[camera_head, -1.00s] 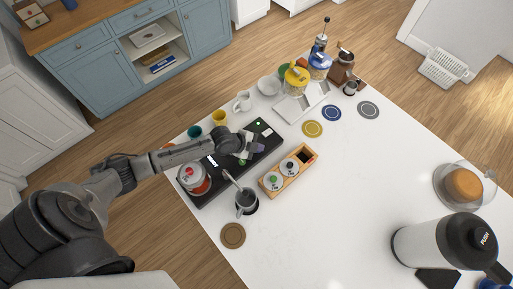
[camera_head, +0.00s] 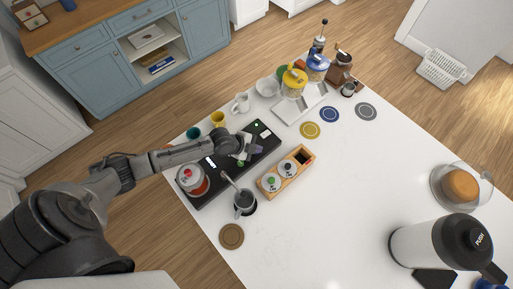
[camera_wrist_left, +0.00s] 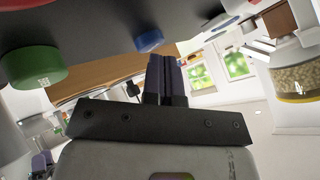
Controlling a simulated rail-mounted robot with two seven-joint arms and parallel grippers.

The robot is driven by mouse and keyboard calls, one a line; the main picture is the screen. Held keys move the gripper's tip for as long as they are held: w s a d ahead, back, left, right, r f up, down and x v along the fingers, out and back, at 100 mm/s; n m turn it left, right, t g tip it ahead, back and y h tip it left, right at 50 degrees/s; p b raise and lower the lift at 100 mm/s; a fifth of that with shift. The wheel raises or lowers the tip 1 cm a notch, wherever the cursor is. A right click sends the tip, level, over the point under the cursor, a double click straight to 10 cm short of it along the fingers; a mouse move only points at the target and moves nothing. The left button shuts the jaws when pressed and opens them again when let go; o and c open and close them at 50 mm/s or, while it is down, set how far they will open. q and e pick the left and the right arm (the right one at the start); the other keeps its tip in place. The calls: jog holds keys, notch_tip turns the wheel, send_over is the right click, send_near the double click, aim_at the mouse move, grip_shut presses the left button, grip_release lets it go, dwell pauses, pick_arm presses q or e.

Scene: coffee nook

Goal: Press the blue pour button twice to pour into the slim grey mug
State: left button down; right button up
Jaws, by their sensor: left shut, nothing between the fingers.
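My left gripper (camera_head: 254,150) is shut and empty, above the right part of the long black machine (camera_head: 224,171). In the left wrist view its dark fingers (camera_wrist_left: 167,78) are together, close to the blue button (camera_wrist_left: 150,40); I cannot tell whether they touch it. A larger green button (camera_wrist_left: 34,67) is on the same dark panel, at the left. A grey mug (camera_head: 243,204) with something stick-like leaning over it stands at the machine's front edge. The blue button is hidden by my gripper in the head view. My right gripper is not in view.
Cups stand behind the machine. The white table (camera_head: 340,175) is clear in the middle; a large white flask (camera_head: 420,244) stands at right.

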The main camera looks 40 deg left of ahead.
pick_arm(q)
jog(key=shift+s+f, duration=0.1)
jog(key=shift+r+p, duration=0.8)
jog(key=shift+r, duration=0.1)
notch_tip(320, 180, up, 4)
jog(key=p, duration=0.3)
jog(key=shift+f, duration=0.1)
dwell(0.4)
